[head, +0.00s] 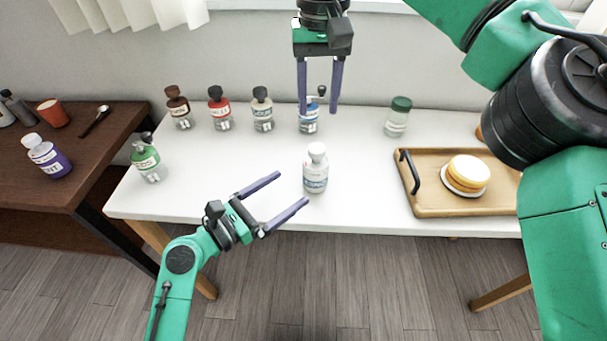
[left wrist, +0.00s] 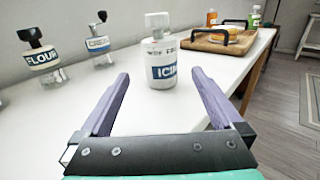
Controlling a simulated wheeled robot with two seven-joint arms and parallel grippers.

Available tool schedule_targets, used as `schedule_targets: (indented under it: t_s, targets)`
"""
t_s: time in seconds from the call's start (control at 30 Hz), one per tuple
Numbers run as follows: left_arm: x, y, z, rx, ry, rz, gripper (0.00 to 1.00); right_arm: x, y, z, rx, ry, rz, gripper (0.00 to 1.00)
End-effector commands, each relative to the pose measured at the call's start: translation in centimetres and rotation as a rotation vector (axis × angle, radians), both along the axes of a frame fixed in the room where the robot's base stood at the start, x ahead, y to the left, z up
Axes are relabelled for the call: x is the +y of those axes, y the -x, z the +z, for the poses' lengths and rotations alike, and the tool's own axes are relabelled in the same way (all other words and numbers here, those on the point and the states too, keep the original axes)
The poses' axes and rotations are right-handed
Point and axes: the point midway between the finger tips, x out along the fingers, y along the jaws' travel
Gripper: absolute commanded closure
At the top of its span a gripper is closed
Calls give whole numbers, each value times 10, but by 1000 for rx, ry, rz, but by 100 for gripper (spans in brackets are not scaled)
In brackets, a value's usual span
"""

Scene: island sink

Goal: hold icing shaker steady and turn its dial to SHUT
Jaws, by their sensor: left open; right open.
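The dial marking is too small to read for certain. My left gripper (head: 292,188) is open just left of the shaker, fingers pointing at it; in the left wrist view the shaker stands ahead, between the fingertips. My right gripper (head: 318,113) is open and empty, pointing down behind the shaker and in front of a blue-labelled jar.
Several labelled jars stand along the back, including flour (left wrist: 42,58) and cream (left wrist: 99,45). A green-labelled jar (head: 146,162) is at the left end and a green-lidded jar (head: 397,118) at the back right. A wooden tray (head: 435,204) bears a cake (head: 468,172). Table around the shaker is clear.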

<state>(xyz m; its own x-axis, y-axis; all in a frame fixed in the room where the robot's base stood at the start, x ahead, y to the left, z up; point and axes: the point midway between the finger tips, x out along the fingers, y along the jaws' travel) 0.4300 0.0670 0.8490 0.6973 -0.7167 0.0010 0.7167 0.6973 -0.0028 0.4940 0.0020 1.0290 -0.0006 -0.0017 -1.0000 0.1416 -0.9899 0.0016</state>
Motion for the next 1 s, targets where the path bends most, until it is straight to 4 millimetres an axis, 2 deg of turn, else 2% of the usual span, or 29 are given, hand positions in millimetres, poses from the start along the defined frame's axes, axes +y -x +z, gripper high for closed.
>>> schedule_targets:
  t_s: [0.13,0.33,0.5,0.7,0.77,0.8,0.93,0.97,1.0]
  targets:
    - [-28,-27,3,-5,4,-2,0,0,0,0,0,0,0,50]
    - [-56,-55,1,-1,1,1,0,0,0,0,0,0,0,50]
    - [-66,-64,1,-1,0,1,0,0,0,0,0,0,0,50]
    - [-66,-64,0,-1,-1,1,0,0,0,0,0,0,0,50]
    - [-66,-64,0,-1,-1,1,19,0,0,0,0,0,0,50]
    - [-65,-64,0,-1,-1,1,34,0,0,0,0,0,0,50]
    - [-65,-64,0,-1,-1,1,84,0,0,0,0,0,0,50]
    - [-65,-64,0,-1,-1,1,33,0,0,0,0,0,0,50]
    - [-65,-64,0,-1,-1,1,48,0,0,0,0,0,0,50]
